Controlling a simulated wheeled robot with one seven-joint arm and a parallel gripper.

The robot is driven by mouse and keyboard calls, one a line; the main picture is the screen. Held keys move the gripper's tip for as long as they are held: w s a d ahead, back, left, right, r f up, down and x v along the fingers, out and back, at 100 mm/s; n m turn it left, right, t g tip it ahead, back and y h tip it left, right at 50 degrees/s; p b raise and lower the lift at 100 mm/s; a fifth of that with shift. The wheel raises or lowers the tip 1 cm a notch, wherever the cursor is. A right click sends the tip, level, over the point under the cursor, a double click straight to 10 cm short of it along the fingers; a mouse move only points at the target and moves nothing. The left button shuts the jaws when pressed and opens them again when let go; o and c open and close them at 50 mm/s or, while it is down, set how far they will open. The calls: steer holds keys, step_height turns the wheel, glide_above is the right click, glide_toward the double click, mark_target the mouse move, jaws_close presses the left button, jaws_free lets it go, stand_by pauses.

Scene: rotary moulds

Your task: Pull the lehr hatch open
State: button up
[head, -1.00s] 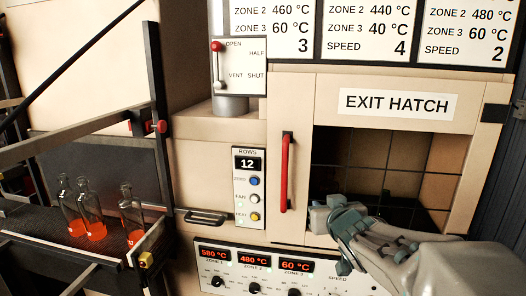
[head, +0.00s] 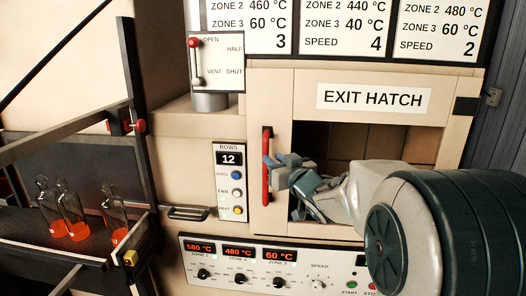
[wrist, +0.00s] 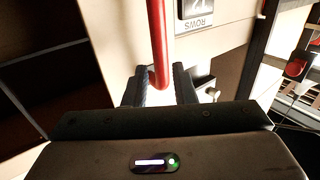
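My gripper (head: 272,170) is at the handle's middle, reaching in from the right. In the wrist view, the lower end of the red handle (wrist: 158,45) shows between the two fingers of my gripper (wrist: 160,88). The fingers are apart, with a gap on each side of the handle.
A control panel (head: 229,180) marked ROWS 12 and a small dark bar handle (head: 188,213) are left of the hatch. A knob panel (head: 300,275) is below. A lever plate (head: 215,62) is above.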

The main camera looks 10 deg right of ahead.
steer(key=p+x, duration=0.1)
steer(key=x, duration=0.5)
steer(key=shift+s, duration=0.1)
jaws_close()
